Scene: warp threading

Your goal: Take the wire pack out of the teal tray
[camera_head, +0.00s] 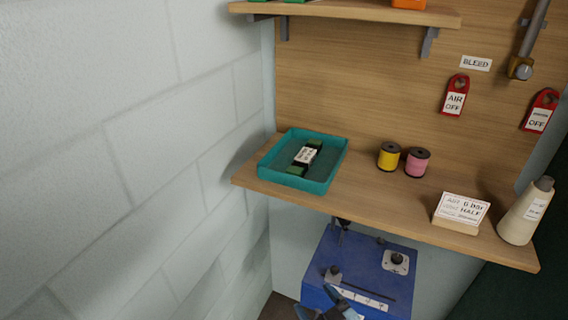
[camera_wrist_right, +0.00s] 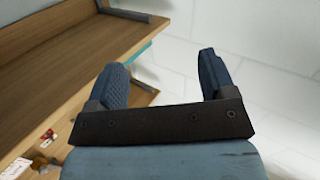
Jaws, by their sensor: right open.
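The teal tray (camera_head: 323,182) sits at the left end of the wooden shelf, close to the white wall. The wire pack (camera_head: 314,144) lies in it, a dark green block with a white label around its middle. My right gripper (camera_head: 328,312) shows at the bottom edge of the head view, below the shelf and in front of the blue box, apart from the tray. In the right wrist view the right gripper (camera_wrist_right: 166,72) has its two fingers wide apart with nothing between them. A thin teal strip, likely the tray's edge, shows behind the left finger. My left gripper is not in view.
Yellow (camera_head: 389,156) and pink (camera_head: 417,162) spools stand right of the tray. A card on a block (camera_head: 461,212) and a white bottle (camera_head: 525,212) are at the right end. An upper shelf (camera_head: 350,12) hangs above. A blue box (camera_head: 365,270) sits below the shelf.

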